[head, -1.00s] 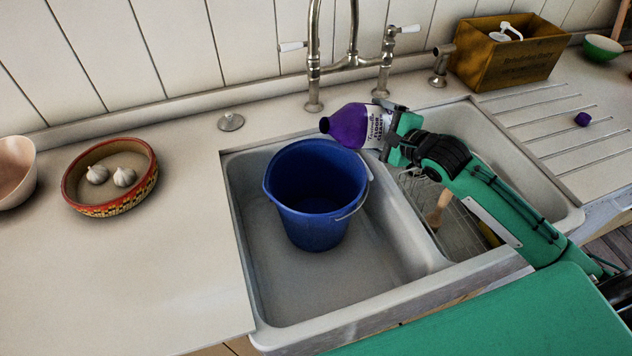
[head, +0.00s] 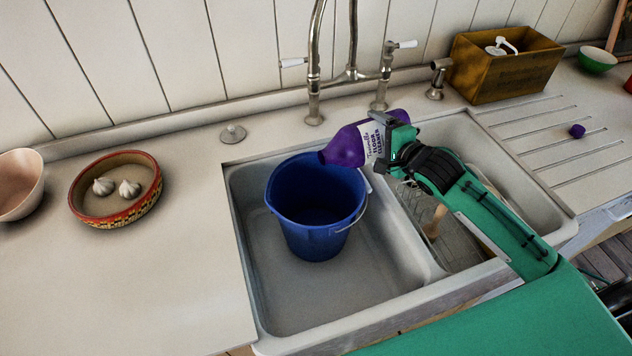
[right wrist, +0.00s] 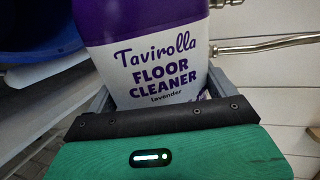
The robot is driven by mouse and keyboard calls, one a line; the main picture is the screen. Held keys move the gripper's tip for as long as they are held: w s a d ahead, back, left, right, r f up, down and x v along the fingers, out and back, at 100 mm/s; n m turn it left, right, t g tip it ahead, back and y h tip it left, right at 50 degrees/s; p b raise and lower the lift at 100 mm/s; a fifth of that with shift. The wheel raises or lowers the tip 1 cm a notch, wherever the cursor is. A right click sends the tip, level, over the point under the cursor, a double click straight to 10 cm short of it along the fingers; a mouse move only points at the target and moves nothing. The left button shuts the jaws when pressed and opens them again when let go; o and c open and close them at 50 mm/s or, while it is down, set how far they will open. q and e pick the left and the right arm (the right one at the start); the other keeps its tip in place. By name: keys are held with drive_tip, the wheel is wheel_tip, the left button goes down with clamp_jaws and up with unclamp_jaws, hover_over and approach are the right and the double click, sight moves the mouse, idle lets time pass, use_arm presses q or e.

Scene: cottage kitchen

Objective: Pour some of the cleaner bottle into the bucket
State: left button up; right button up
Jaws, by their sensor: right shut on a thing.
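The purple cleaner bottle (head: 345,148) has a white label reading floor cleaner, which also fills the right wrist view (right wrist: 150,65). My right gripper (head: 390,140) is shut on it. The bottle lies tilted, its mouth pointing left and down over the right part of the bucket's rim. The blue bucket (head: 312,235) stands upright in the left basin of the sink; part of it shows at the upper left of the right wrist view (right wrist: 40,22). No stream of liquid is visible at the mouth. My left gripper is not in view.
The double sink (head: 290,310) has a rack and brush in its right basin. A tap (head: 314,85) stands behind the bucket. A purple cap (head: 577,131) lies on the drainer. A bowl with garlic (head: 115,205) sits on the left counter; a wooden box (head: 500,72) stands back right.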

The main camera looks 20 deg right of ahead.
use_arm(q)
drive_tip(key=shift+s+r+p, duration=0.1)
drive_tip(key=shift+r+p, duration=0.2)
use_arm(e)
drive_tip(key=shift+r, duration=0.15)
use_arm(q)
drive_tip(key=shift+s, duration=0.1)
use_arm(e)
drive_tip(key=shift+r+n+h, duration=0.15)
drive_tip(key=shift+n+h, duration=0.15)
use_arm(q)
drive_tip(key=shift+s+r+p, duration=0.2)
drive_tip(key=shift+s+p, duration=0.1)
drive_tip(key=shift+p, duration=0.05)
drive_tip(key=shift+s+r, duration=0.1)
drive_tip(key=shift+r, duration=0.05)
use_arm(e)
drive_tip(key=shift+a+r, duration=0.1)
use_arm(q)
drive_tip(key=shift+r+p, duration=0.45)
drive_tip(key=shift+p, duration=0.15)
use_arm(e)
drive_tip(key=shift+r+n, duration=0.2)
drive_tip(key=shift+n, duration=0.3)
drive_tip(key=shift+a, duration=0.1)
